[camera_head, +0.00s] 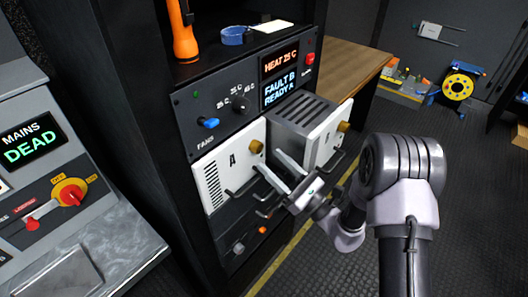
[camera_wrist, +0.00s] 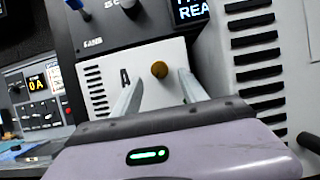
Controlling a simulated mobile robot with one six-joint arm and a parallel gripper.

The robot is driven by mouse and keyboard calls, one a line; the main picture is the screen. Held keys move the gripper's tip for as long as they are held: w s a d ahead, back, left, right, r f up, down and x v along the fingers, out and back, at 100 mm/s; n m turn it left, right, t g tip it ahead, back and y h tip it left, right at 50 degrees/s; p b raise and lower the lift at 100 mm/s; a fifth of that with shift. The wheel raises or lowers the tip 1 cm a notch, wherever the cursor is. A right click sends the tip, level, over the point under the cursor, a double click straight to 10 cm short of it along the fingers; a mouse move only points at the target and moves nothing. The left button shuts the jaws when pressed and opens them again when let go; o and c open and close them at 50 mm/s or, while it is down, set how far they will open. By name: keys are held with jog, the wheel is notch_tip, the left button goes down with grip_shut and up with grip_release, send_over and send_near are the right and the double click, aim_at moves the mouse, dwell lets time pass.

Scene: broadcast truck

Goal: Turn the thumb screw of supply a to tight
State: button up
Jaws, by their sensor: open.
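Supply A is a white-fronted module (camera_head: 213,180) marked "A" in the rack. Its brass thumb screw (camera_head: 256,147) is at the upper right of that front. In the wrist view the thumb screw (camera_wrist: 159,69) shows between and just above my fingertips, with the front of supply A (camera_wrist: 118,62) behind. My gripper (camera_head: 271,161) is open in front of supply A, also seen in the wrist view (camera_wrist: 160,80). I see no contact with the screw, but the exact gap is hard to tell.
The module beside supply A (camera_head: 310,105) sticks out of the rack, with its own brass screw (camera_head: 343,127). Supply A's dark handle (camera_head: 243,188) is below its screw. The rack display (camera_head: 279,88) reads "FAULT B READY A". A mains panel (camera_head: 35,140) reading "DEAD" stands left.

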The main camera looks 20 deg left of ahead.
aim_at(260, 151)
jog(key=shift+x, duration=2.1)
grip_shut()
